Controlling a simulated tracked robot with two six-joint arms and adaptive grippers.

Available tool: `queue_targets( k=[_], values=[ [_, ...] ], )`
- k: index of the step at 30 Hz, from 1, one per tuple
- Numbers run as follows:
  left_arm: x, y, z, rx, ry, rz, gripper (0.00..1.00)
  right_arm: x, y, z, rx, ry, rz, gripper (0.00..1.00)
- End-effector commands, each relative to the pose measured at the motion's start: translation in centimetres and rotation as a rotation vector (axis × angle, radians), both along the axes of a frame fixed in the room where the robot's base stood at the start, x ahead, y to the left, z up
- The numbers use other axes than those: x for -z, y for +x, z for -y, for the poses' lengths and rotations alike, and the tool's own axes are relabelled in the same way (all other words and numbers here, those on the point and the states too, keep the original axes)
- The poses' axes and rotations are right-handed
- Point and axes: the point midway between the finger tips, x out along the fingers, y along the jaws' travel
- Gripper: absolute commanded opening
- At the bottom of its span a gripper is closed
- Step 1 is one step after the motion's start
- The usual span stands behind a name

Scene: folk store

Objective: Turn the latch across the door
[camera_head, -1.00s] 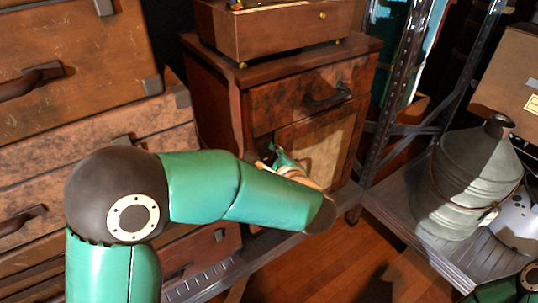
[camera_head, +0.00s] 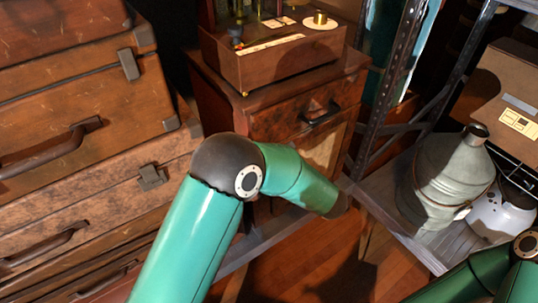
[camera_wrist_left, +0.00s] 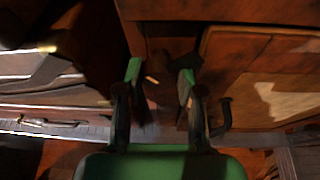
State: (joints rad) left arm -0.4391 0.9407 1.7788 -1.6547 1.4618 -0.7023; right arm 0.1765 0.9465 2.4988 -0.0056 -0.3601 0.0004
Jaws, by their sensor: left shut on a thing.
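The small wooden cabinet (camera_head: 276,121) stands in the middle of the head view. Its door (camera_head: 319,154) has a pale panel and is partly covered by my left arm. In the left wrist view the door (camera_wrist_left: 285,97) is at the right, with its panel in a brown frame. My left gripper (camera_wrist_left: 158,80) is at the cabinet front beside the door's edge. Its green-tipped fingers are on either side of a small, dark thing, which I take for the latch; its angle is too dark to tell. My arm hides this gripper in the head view. My right gripper is out of view.
Stacked brown suitcases (camera_head: 75,130) fill the left. A wooden box device (camera_head: 270,62) sits on the cabinet. A metal shelf (camera_head: 377,200) with a grey can (camera_head: 447,185) stands at the right. Wooden floor (camera_head: 330,248) shows below.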

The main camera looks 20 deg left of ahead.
Motion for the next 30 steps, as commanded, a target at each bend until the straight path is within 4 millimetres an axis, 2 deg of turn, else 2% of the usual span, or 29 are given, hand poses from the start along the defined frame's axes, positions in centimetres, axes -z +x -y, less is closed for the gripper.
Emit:
queue_targets(
  k=[1,3,12,21,30],
  values=[
    [-0.4,-0.1,0.0,-0.004,0.028,-0.043,0.02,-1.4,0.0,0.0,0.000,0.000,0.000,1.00],
    [-0.3,-0.1,0.0,-0.004,0.069,-0.095,0.02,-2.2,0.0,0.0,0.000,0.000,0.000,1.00],
    [0.0,0.0,0.2,-0.002,0.239,-0.315,0.02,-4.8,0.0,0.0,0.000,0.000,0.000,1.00],
    [0.4,0.1,0.3,-0.001,0.371,-0.484,0.02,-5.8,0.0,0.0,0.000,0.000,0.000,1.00],
    [0.5,0.2,0.3,0.001,0.433,-0.565,0.02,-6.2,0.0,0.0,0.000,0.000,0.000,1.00]
  ],
)
